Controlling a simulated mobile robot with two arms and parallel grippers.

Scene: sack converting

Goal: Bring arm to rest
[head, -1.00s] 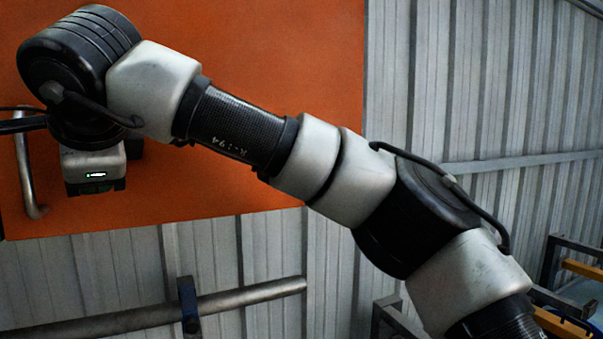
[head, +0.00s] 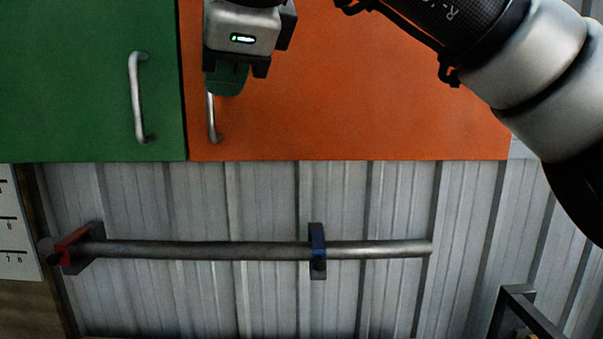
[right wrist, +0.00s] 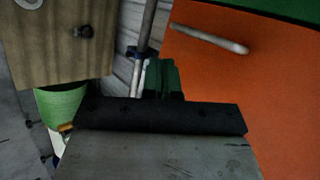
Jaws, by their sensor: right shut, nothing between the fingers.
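My right arm (head: 535,60) comes in from the upper right in the head view. My right gripper (head: 228,82) hangs at the top, in front of the orange cabinet door, with green fingertips pointing down. They are together and hold nothing. The fingers partly cover the orange door's handle; I cannot tell whether they touch it. In the right wrist view the green fingers (right wrist: 163,78) show beyond the dark gripper body. My left gripper is in no view.
An orange cabinet door (head: 370,95) and a green one (head: 80,75) with a handle (head: 138,98) fill the top. Below, a metal rail (head: 210,250) runs along the corrugated wall. The wrist view shows a wooden board (right wrist: 60,45) and a green round object (right wrist: 60,105).

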